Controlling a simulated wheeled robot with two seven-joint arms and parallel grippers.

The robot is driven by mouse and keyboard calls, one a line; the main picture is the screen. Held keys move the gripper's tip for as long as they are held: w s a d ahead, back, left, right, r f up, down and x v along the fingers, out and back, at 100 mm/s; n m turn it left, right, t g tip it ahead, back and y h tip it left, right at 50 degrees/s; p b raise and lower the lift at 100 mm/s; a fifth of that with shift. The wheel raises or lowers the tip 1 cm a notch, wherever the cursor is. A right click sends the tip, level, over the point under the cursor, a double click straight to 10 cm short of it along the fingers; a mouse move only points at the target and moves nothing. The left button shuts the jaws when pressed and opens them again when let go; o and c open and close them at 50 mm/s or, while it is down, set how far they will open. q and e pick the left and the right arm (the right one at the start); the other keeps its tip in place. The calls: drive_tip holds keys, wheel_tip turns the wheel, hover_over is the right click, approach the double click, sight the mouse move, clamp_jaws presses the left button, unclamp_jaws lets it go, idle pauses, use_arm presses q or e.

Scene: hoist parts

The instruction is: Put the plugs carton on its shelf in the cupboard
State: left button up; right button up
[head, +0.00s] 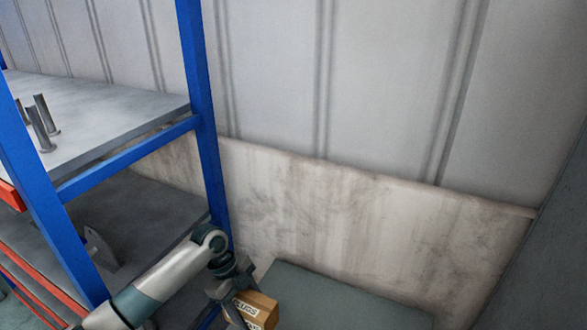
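The plugs carton (258,309) is a small brown cardboard box with a white label, partly legible, at the bottom of the head view. My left arm comes in from the lower left, and my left gripper (236,297) is at the carton's left end. Its dark fingers appear closed on the carton, and they cover part of the box and its label. The carton's lower part is cut off by the picture's edge. My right gripper is not in view. No cupboard shelf can be made out with certainty.
A blue-framed rack (207,130) with grey shelves stands at left; metal pins (42,122) are on its upper shelf and a grey bracket (101,247) is lower. A flat grey-green surface (335,295) lies right of the carton. A dark grey panel (545,260) rises at far right.

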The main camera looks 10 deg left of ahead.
use_arm(q)
drive_tip(key=shift+w+r, duration=0.1)
drive_tip(key=shift+r, duration=0.05)
drive_tip(key=shift+w+a+r+n, duration=0.1)
drive_tip(key=shift+w+r+n, duration=0.05)
drive_tip(key=shift+r+n, duration=0.3)
drive_tip(key=r+n+t, duration=0.1)
drive_tip(key=r+n, duration=0.2)
drive_tip(key=a+r+n+t+b, duration=0.1)
drive_tip(key=r+n, duration=0.2)
drive_tip(key=w+r+n+t+b, duration=0.1)
drive_tip(key=r+n, duration=0.2)
drive_tip(key=shift+a+r+t, duration=0.15)
drive_tip(key=shift+r+t, duration=0.1)
drive_tip(key=shift+t, duration=0.15)
drive_tip(key=s+a+r+n+t+y+b, duration=0.1)
drive_tip(key=r+n+y, duration=0.1)
drive_tip(key=r+n, duration=0.2)
drive_tip(key=s+a+r+n+t+y+b, duration=0.1)
drive_tip(key=s+r+n+y, duration=0.1)
drive_tip(key=r+n, duration=0.3)
drive_tip(key=shift+s+a+n, duration=0.15)
drive_tip(key=shift+a+n, duration=0.15)
drive_tip(key=shift+n, duration=1.45)
drive_tip(key=shift+r, duration=0.1)
drive_tip(key=shift+d, duration=0.1)
